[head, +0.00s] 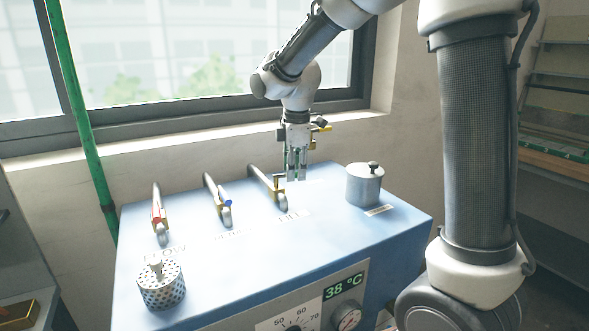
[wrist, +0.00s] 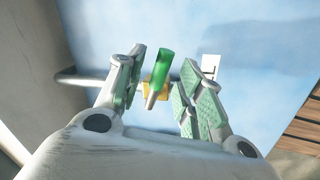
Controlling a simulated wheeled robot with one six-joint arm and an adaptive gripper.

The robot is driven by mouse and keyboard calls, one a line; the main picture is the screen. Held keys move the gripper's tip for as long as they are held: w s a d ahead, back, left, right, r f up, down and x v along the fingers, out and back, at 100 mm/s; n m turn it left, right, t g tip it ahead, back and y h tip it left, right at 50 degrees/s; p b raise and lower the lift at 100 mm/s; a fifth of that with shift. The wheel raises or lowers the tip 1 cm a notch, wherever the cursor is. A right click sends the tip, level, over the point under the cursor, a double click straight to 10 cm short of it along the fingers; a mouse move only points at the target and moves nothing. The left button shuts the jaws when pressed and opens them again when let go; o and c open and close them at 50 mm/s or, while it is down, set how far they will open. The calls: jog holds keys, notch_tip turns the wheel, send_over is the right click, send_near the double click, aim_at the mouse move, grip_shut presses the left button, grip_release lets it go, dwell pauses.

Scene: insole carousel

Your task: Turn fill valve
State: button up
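The fill valve (head: 279,190) is the rightmost of three valves on the blue cabinet top, behind a partly blurred label reading like FILL. It has a brass body and a curved grey pipe. In the wrist view its green handle (wrist: 161,68) stands between my fingertips, with the brass body (wrist: 154,91) below it. My gripper (head: 297,172) points down just behind and right of the valve. In the wrist view my gripper (wrist: 162,85) is open, its green-padded fingers on either side of the handle with gaps. The handle is hard to make out in the head view.
A red-handled valve (head: 158,218) and a blue-handled valve (head: 222,203) stand to the left. A lidded metal canister (head: 364,184) stands to the right, and a perforated basket (head: 161,285) at front left. The window wall (head: 230,125) is close behind.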

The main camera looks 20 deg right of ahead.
jog(key=shift+f, duration=0.3)
jog(key=shift+c, duration=0.2)
grip_shut()
jog(key=shift+w+n+y, duration=0.15)
jog(key=shift+w+n, duration=0.3)
jog(key=shift+n, duration=0.5)
jog(key=shift+w+n+y, duration=0.15)
jog(key=shift+w+n, duration=0.25)
jog(key=shift+n, duration=0.55)
jog(key=shift+o, duration=0.2)
grip_release()
